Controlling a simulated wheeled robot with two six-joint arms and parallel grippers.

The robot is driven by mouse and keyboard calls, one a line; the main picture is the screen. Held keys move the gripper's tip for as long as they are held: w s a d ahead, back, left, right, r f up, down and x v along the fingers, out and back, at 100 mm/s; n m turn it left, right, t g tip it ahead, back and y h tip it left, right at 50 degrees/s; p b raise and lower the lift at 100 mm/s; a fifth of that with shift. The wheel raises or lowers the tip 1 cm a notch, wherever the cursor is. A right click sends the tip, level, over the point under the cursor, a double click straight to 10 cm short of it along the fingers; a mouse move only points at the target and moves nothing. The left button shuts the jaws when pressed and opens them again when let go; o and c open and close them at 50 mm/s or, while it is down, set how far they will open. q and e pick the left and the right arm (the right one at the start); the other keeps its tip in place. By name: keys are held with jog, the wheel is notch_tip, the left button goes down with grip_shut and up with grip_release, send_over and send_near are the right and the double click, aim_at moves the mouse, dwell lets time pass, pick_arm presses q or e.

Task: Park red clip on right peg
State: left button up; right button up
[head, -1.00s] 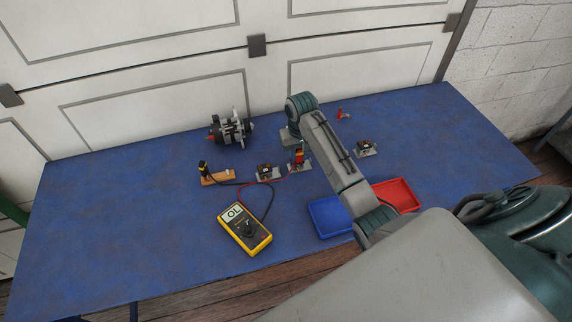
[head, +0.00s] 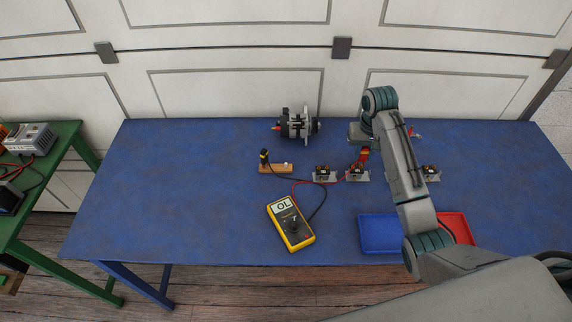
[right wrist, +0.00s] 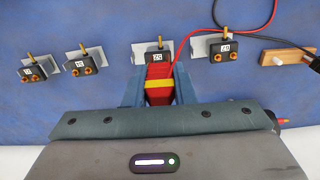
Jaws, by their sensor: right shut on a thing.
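My right gripper (right wrist: 159,88) is shut on the red clip (right wrist: 159,84), which has a yellow band. In the head view the red clip (head: 363,155) shows below the end of my right arm, by the module marked 25 (right wrist: 157,55). I cannot tell whether the clip touches that module's brass post. A wooden block (head: 275,169) stands to the left in the head view. The black clip (head: 264,156) is at its left end, and its right peg (head: 287,163) is pale and bare. The block also shows at the right wrist view's right edge (right wrist: 290,55). My left gripper is out of view.
A yellow meter (head: 290,222) reading OL lies in front, with red and black leads. Other modules (head: 430,173) stand in the row. An alternator (head: 297,124) is behind. A blue tray (head: 380,235) and red tray (head: 459,229) are in front. The mat's left side is clear.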

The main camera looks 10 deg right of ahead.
aim_at(276, 166)
jog(key=w+a+n, duration=0.3)
jog(key=w+a, duration=0.3)
jog(key=a, duration=0.4)
jog(key=w+a+n, duration=0.3)
jog(key=w+a, duration=0.2)
jog(key=a, duration=0.6)
notch_tip(276, 166, down, 4)
jog(key=shift+w+d+f+b, duration=0.1)
jog(key=shift+d+f+b, duration=0.05)
jog(key=shift+b, duration=0.65)
jog(key=shift+f, duration=0.55)
jog(key=shift+f, duration=0.15)
jog(key=shift+f+b, duration=0.5)
jog(key=shift+f, duration=0.55)
